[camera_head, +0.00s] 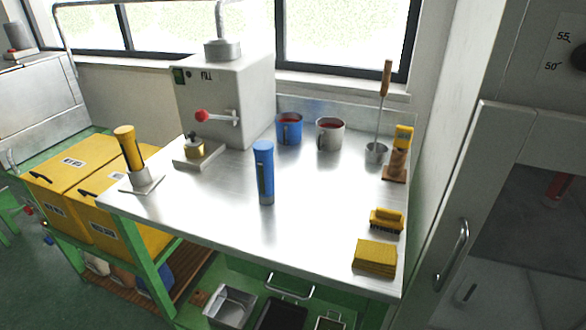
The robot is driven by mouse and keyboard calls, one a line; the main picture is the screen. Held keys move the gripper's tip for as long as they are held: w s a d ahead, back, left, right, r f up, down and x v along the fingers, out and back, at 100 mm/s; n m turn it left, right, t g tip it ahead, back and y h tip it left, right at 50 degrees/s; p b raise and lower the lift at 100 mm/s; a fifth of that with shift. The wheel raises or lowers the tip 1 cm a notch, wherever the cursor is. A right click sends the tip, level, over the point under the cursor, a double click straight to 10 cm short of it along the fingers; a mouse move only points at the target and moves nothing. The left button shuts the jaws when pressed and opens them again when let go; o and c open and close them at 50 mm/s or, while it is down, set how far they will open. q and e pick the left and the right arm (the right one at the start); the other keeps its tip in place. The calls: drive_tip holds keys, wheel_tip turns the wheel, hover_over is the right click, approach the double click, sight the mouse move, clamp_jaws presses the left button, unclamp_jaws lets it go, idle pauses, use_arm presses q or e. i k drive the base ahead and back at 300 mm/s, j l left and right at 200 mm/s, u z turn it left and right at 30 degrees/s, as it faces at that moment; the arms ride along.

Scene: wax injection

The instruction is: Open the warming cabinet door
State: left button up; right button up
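The warming cabinet (497,65) stands at the right edge, a pale grey upright body partly cut off by the frame. Its door (447,215) is pale grey with a dark glass window (530,215) and appears shut. A curved metal handle (456,258) stands upright near the door's left edge. A red thing (558,186) shows dimly through the window. Marks 55 and 50 and part of a dark knob show above the door. Neither of my grippers is in view.
A steel-topped green workbench (320,210) stands left of the cabinet. On it are a blue cylinder (264,175), two mugs, a brush (386,221), yellow cloths (374,257) and a grey machine (228,95). Yellow boxes (70,180) stand at the left.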

sight(501, 134)
drive_tip(key=z, duration=1.5)
